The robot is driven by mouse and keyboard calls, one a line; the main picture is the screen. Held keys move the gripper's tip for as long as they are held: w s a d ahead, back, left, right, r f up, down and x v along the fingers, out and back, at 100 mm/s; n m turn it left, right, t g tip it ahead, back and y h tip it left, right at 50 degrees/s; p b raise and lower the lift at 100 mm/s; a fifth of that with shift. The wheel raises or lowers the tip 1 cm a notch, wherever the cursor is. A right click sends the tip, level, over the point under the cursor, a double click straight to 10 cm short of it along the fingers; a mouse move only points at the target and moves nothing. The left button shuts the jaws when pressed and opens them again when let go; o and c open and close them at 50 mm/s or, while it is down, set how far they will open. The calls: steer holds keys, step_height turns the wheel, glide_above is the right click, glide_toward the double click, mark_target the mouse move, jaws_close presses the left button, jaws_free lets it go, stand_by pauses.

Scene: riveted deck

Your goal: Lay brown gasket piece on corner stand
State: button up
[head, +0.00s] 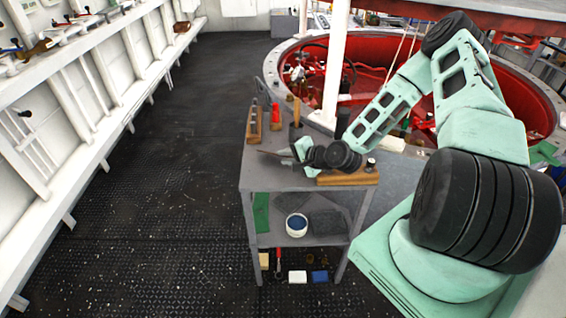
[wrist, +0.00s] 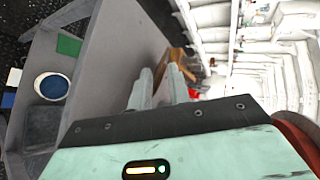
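The corner stand is likely the grey metal stand (head: 254,180) in the middle of the head view; its grey surface also fills much of the wrist view (wrist: 120,50). My gripper (head: 270,155) is low over its top, with grey fingers pointing left. The wrist view shows the two fingers (wrist: 162,72) apart, with a narrow gap and nothing clearly held. I cannot single out the brown gasket piece for certain. An irregular brown piece (head: 34,49) lies on the left wall ledge, and a smaller reddish-brown one (head: 181,27) lies farther along it.
Wooden blocks (head: 348,179) and tools, including a red-handled one (head: 275,117), stand on the stand's top. A white pot with blue contents (head: 297,225) is on its lower shelf. A white post (head: 336,60) and red round pit (head: 370,70) lie behind. The deck at left is clear.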

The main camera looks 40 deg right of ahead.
step_height(320, 180, up, 7)
steer(key=s+p, duration=0.2)
steer(key=p, duration=0.3)
steer(key=shift+s+d+r+p, duration=0.2)
steer(key=shift+s+d+p, duration=0.05)
steer(key=shift+d+p, duration=0.1)
